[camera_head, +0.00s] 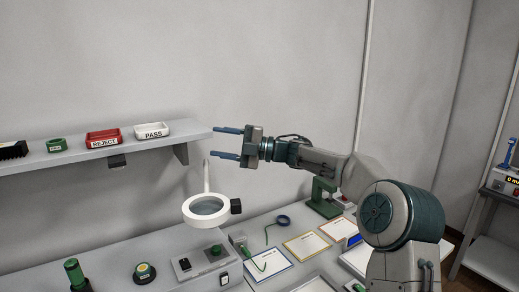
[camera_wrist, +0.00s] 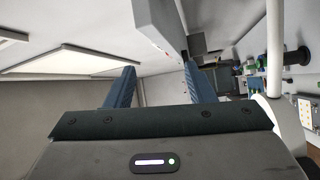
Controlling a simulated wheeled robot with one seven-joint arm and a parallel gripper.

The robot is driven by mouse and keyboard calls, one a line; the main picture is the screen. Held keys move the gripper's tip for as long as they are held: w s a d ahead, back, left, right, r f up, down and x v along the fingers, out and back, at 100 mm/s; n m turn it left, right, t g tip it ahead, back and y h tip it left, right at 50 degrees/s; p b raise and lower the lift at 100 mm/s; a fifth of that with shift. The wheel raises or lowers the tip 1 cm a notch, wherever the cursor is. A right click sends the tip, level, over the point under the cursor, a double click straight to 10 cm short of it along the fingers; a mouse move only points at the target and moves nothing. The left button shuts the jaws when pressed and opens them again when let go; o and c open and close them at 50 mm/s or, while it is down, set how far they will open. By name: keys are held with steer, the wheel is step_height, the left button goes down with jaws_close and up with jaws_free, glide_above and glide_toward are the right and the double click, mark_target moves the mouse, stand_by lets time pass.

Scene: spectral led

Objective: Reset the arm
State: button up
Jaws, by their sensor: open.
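My gripper (camera_head: 229,143) is open and empty. In the head view it is raised in the air at the right end of the wall shelf, with its two blue fingers pointing left. In the wrist view its two fingers (camera_wrist: 160,87) stand apart with nothing between them. My arm reaches in from the right side of the head view. I cannot tell how far the fingertips are from the shelf end.
The shelf (camera_head: 70,158) bears a red REJECT tray (camera_head: 104,138) and a white PASS tray (camera_head: 152,131). A ring magnifier lamp (camera_head: 207,209) rises from the bench below my gripper. The bench (camera_head: 125,254) holds a green stand (camera_head: 323,200) and several small devices.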

steer(key=s+d+f+m+t+h, duration=0.35)
steer(key=d+m+t+h, duration=0.25)
steer(key=d+m+h, duration=0.5)
steer(key=s+d+f+m+t+h, duration=0.3)
steer(key=s+d+m+t+h, duration=0.4)
steer(key=m, duration=0.6)
steer(key=s+d+f+m+g, duration=0.2)
steer(key=s+f, duration=0.3)
steer(key=s, duration=0.4)
steer(key=s+d+f+m+g+h, duration=0.1)
steer(key=s+f+m+g, duration=0.3)
steer(key=s, duration=0.5)
steer(key=s+d+f+m+g, duration=0.3)
steer(key=s+f, duration=0.3)
steer(key=s, duration=0.3)
steer(key=shift+d+f+g+h, duration=0.2)
steer(key=shift+d+g+h, duration=0.1)
steer(key=shift+g, duration=0.5)
steer(key=shift+w, duration=0.1)
